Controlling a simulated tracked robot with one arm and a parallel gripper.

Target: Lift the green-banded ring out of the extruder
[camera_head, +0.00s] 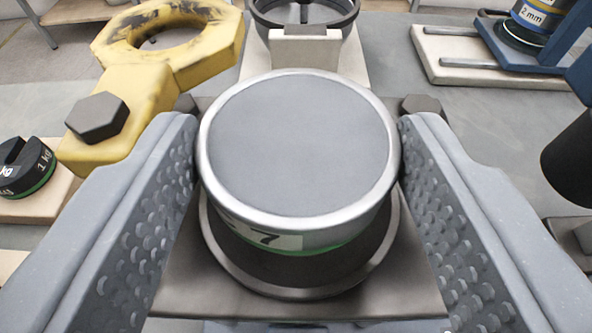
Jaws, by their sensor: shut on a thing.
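The green-banded ring (290,240) is a round metal piece with a bright rim, a flat grey top and a label showing a 7. It stands upright between the fingers of my gripper (299,130), which is shut on its sides. Below it is a wider metal-rimmed round seat (300,293) on a square plate (185,285), which I take to be the extruder. Dark space shows between the ring and the seat's front rim. I cannot tell whether the ring's lower edge is still inside the seat.
A worn yellow wrench (185,65) with a dark hex bolt (96,117) lies at left. A dark round frame (350,18) stands behind. A blue fixture (515,50) with a "2 mm" cylinder (533,20) is at back right.

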